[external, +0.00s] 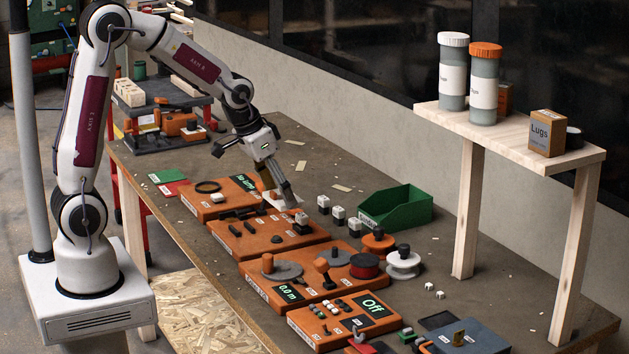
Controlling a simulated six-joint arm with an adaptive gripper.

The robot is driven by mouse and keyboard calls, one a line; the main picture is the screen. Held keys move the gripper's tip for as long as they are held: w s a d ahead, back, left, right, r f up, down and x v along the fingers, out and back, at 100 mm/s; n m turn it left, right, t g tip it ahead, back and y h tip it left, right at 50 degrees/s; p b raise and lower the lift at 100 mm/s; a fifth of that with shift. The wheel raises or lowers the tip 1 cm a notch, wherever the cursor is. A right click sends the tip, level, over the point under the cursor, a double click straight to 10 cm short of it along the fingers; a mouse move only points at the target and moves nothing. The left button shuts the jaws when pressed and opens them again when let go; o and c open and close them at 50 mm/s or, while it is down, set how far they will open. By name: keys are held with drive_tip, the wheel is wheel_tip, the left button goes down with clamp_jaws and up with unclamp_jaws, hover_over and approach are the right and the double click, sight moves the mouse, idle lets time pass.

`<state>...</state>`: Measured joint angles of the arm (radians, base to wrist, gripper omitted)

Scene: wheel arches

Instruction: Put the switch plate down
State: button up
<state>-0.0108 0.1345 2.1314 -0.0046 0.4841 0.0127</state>
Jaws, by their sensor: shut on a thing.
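My gripper (289,203) points down over the far orange panels near the middle of the bench. It is shut on a small white piece, apparently the switch plate (275,200), which shows beside the fingertips and is partly hidden by them. The plate is close above or at the panel edge; I cannot tell whether it touches anything. The far orange panel (213,208) carries a dark ring and a small lit display. The second orange panel (240,243) lies just nearer and has a dark block with a white top at its right end.
Several small black-and-white blocks (338,213) stand right of my gripper, before a green bin (408,211). Nearer orange panels carry discs, knobs and displays. A wooden shelf (500,133) with two bottles and a Lugs box (547,133) rises at right.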

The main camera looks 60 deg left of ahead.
drive_tip(key=w+a+r, duration=0.1)
drive_tip(key=w+a, duration=1.1)
drive_tip(key=a, duration=0.1)
drive_tip(key=w+a+f, duration=0.1)
drive_tip(key=w+a, duration=0.2)
drive_tip(key=a, duration=0.6)
drive_tip(key=w+a+f, duration=0.1)
drive_tip(key=w+a, duration=0.1)
drive_tip(key=a, duration=0.7)
drive_tip(key=shift+w+f, duration=0.1)
drive_tip(key=shift+f, duration=2)
drive_tip(key=shift+f, duration=3.1)
drive_tip(key=shift+f, duration=1.9)
drive_tip(key=shift+f, duration=0.15)
